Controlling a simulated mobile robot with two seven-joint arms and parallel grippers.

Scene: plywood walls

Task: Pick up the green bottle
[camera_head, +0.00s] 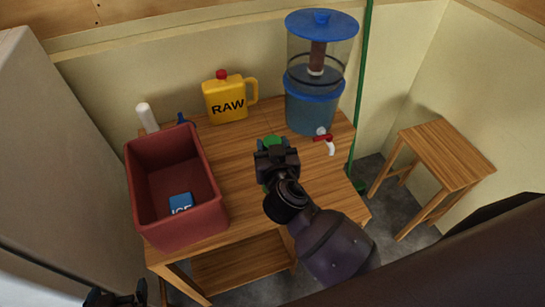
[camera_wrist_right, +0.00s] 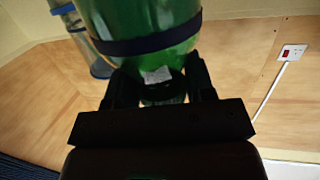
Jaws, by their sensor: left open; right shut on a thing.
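The green bottle (camera_head: 272,142) is mostly hidden behind my right gripper (camera_head: 277,157) in the head view, over the wooden table. Only bits of green show around the gripper. In the right wrist view the bottle (camera_wrist_right: 140,20) is large, green and see-through, with a dark band around it. The fingers of my right gripper (camera_wrist_right: 160,88) are shut on its narrow part. I cannot tell whether the bottle touches the table. My left gripper (camera_head: 115,298) is at the bottom left edge of the head view, dark, open and only partly visible.
The wooden table (camera_head: 240,165) holds a red crate (camera_head: 212,185) with a blue ICE block (camera_head: 180,202), a yellow RAW jug (camera_head: 226,100), a white bottle (camera_head: 147,117) and a blue-lidded water dispenser (camera_head: 312,107). A wooden stool (camera_head: 445,152) stands at the right.

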